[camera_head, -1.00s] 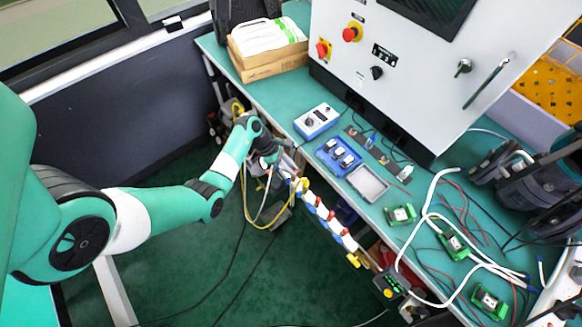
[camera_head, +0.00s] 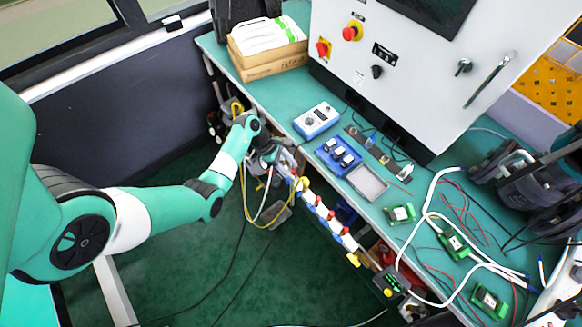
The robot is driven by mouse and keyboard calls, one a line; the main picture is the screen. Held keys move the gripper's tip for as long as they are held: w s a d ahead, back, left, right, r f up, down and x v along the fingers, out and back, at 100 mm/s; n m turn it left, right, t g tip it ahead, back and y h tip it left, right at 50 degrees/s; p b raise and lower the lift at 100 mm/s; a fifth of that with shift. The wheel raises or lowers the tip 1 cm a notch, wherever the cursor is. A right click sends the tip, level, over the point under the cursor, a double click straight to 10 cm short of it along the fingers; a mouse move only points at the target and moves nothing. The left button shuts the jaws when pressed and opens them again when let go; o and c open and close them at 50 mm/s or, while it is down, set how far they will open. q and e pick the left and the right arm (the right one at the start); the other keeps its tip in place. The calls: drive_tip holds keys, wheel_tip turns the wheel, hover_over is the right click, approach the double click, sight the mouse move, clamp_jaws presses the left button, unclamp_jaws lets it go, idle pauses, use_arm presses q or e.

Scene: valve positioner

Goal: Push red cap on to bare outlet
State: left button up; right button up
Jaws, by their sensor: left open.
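A white manifold (camera_head: 324,214) runs diagonally along the table's front edge, with blue parts and yellow ends. Several small red caps sit along it, one of them near its middle (camera_head: 331,215). Another small red piece (camera_head: 294,172) shows near its upper end, close to my left gripper. My left gripper (camera_head: 284,168) is open at that upper end, by the yellow part (camera_head: 303,184). Its fingertips are small and partly hidden, so I cannot tell whether they touch anything. I cannot make out which outlet is bare. My right gripper is not in view.
The green table (camera_head: 283,87) holds a blue-white box (camera_head: 317,120), a blue tray (camera_head: 338,157), a grey tray (camera_head: 368,183) and several green circuit boards (camera_head: 455,245). A large grey cabinet (camera_head: 400,75) stands behind. White and yellow cables hang around the manifold.

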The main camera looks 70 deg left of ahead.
use_arm(q)
drive_tip(key=p+v, duration=0.3)
drive_tip(key=v, duration=0.8)
drive_tip(key=shift+p, duration=0.4)
drive_tip(key=shift+d, duration=0.1)
